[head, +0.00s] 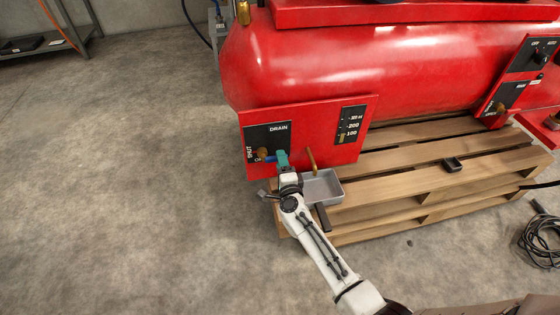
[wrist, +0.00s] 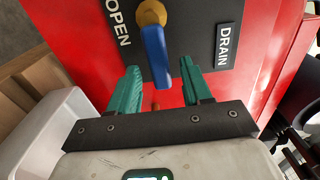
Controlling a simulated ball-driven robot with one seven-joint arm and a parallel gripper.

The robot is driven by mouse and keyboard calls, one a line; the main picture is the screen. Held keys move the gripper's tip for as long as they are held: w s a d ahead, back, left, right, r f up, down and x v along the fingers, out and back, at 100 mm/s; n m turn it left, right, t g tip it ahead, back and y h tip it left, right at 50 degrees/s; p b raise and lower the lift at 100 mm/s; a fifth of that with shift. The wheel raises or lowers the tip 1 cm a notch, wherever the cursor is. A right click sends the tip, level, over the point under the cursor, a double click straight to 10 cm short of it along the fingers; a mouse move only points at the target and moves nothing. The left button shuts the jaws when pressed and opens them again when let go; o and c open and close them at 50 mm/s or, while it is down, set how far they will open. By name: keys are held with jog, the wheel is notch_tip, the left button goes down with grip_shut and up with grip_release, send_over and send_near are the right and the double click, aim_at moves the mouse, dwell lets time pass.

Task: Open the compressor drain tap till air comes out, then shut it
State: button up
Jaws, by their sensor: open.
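The red compressor (head: 360,60) carries a black drain panel (head: 278,135) at its lower left, marked DRAIN, SHUT and, partly hidden, OPEN. The tap has a brass hub (head: 262,153) with a blue lever (head: 270,158) that points right, toward my gripper (head: 282,155). In the wrist view the hub (wrist: 151,13) is at the top, and the lever (wrist: 156,55) hangs down between the spread green fingertips of my gripper (wrist: 160,72). Gaps show on both sides of the lever. A brass outlet pipe (head: 312,160) hangs right of the panel, above a grey tray (head: 322,188).
The compressor stands on a wooden pallet (head: 390,190). A second black panel (head: 525,75) is at the far right. A coiled cable (head: 540,240) lies there; the left floor is clear.

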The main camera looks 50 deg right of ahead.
jog(key=shift+x, duration=1.25)
jog(key=shift+c, duration=0.3)
grip_shut()
